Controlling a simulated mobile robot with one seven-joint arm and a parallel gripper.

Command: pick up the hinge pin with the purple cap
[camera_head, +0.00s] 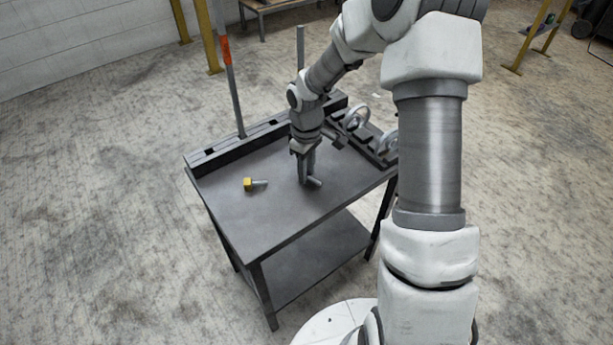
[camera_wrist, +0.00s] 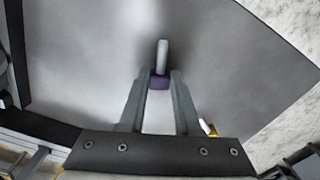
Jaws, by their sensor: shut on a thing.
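The hinge pin with the purple cap shows in the wrist view, its purple cap (camera_wrist: 160,82) between the fingertips and its grey shaft (camera_wrist: 162,55) pointing away from my gripper. My gripper (camera_wrist: 159,78) is shut on the cap. In the head view my gripper (camera_head: 306,181) points down close over the table, and the pin's grey shaft (camera_head: 315,182) shows beside the fingertips; the cap is hidden there. I cannot tell whether the pin touches the tabletop.
A yellow-capped pin (camera_head: 249,184) lies on the dark table (camera_head: 240,215) to the left, and shows partly in the wrist view (camera_wrist: 209,128). A raised rail (camera_head: 225,153) with upright posts (camera_head: 230,85) runs along the back. Metal rings (camera_head: 355,117) stand at the right. The front left tabletop is clear.

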